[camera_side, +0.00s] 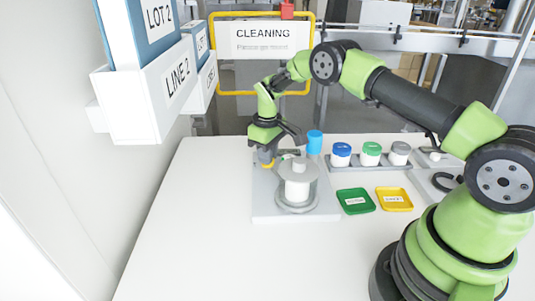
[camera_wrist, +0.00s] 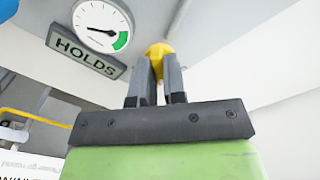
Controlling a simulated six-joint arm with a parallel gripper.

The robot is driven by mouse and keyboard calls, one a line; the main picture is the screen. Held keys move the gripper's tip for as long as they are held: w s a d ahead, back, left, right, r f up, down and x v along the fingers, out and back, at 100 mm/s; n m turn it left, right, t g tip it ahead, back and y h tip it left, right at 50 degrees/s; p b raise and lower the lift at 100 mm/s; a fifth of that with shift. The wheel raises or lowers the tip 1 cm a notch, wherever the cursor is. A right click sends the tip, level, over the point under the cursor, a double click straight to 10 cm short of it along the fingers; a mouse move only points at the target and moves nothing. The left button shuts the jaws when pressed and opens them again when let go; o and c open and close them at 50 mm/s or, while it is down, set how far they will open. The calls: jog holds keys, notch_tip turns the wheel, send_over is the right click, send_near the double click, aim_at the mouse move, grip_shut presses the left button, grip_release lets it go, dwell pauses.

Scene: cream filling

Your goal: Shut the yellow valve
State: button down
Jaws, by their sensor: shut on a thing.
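The yellow valve (camera_wrist: 158,50) shows at the tips of my gripper (camera_wrist: 157,75) in the wrist view. Its knob sits between the two dark fingers, which are shut on it. Part of the valve is hidden behind the fingers. In the side view, my gripper (camera_side: 266,150) reaches down at the left rear of the filling station, with a bit of the yellow valve (camera_side: 266,164) showing below it. A round gauge (camera_wrist: 103,25) with a green zone is beside the valve, above a sign reading HOLDS (camera_wrist: 86,55). The needle points toward the green zone.
A clear vessel with a white core (camera_side: 297,188) stands right by my gripper. A blue cylinder (camera_side: 314,143) and a rack of lidded jars (camera_side: 371,153) are behind to the right. Green (camera_side: 355,201) and yellow (camera_side: 394,199) trays lie in front. The table's left front is clear.

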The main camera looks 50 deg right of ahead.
jog(key=n, duration=0.6)
jog(key=shift+n, duration=0.4)
dwell(0.4)
jog(key=c, duration=1.2)
grip_release()
notch_tip(320, 180, up, 10)
